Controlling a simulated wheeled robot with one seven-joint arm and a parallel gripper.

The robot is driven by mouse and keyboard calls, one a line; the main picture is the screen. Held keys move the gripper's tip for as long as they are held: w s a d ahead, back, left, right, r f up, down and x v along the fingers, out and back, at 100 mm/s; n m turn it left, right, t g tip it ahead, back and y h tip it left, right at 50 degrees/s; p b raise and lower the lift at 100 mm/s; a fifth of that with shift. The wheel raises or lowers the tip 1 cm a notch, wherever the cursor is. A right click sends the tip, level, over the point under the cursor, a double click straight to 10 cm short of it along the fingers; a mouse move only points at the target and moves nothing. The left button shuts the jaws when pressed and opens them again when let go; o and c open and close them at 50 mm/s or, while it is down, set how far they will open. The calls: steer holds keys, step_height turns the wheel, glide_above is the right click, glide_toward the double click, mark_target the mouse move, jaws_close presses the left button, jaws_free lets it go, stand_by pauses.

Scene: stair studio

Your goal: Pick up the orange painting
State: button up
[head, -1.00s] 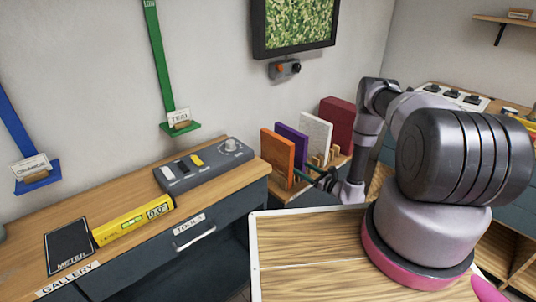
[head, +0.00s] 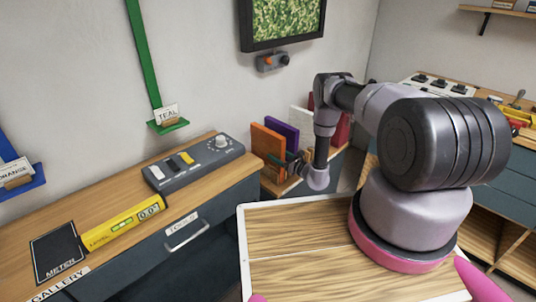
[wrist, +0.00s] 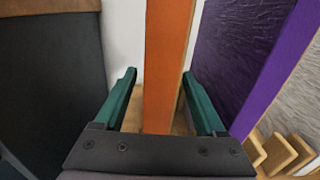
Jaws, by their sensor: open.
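The orange painting (head: 268,145) stands upright on edge in a rack, at the left end of a row of panels. In the wrist view its narrow orange edge (wrist: 168,65) lies between the two green fingers of my gripper (wrist: 158,78). The gripper is open, with a clear gap to the left finger; the right finger is close to the painting's side, and I cannot tell if it touches. In the head view my gripper (head: 297,163) is at the painting's right edge, partly hidden by my arm.
A purple panel (head: 282,132) stands close to the right of the orange one, and a white panel (head: 301,119) and a red panel (head: 342,130) stand beyond, partly behind my arm. A workbench (head: 215,180) with a grey control box (head: 193,162) is at left.

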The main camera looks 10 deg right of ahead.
steer(key=shift+w+a, duration=0.15)
steer(key=shift+w, duration=0.1)
jaws_close()
stand_by(1.3)
